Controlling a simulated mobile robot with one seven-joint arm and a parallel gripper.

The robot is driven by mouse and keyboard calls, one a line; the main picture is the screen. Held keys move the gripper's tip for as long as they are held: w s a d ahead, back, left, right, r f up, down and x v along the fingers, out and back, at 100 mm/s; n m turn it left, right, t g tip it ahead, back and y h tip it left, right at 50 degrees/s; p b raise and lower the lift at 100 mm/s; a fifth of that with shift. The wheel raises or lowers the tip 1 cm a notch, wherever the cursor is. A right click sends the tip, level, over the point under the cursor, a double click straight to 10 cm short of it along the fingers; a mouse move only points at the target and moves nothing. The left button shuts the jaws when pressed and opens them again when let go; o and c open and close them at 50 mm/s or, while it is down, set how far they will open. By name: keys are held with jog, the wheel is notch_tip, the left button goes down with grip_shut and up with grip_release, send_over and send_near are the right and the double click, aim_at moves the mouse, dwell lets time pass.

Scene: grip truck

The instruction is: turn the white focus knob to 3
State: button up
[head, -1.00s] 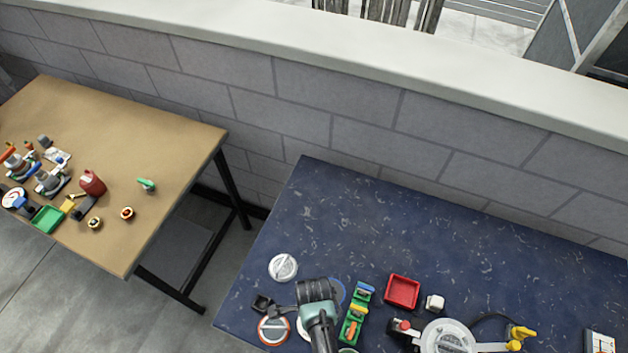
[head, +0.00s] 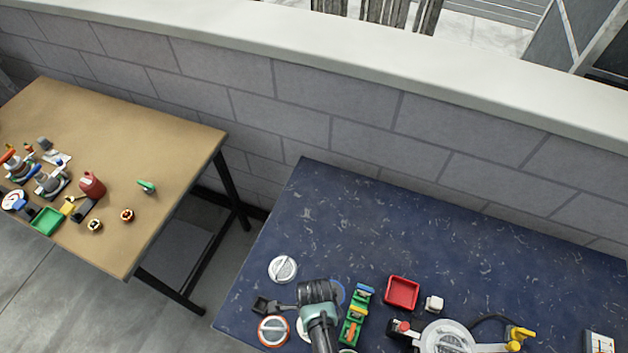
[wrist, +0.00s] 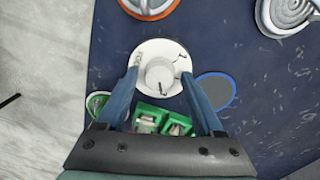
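A small dark mark shows on the right of the hub. In the head view, the white disc (head: 301,328) is mostly hidden behind my arm, which comes in from the bottom edge.
Close by are an orange-rimmed dial (head: 273,331), a white ridged dial (head: 283,269), a blue disc (wrist: 217,89) and a green rack (head: 346,331). A red tray (head: 402,292) and a large white dial (head: 446,338) stand to the right. The blue tabletop's far side is clear.

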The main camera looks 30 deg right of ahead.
jog(key=shift+o, duration=0.2)
notch_tip(320, 180, up, 13)
jog(key=shift+w+d, duration=0.2)
jog(key=shift+w, duration=0.05)
dwell(0.5)
dwell(0.4)
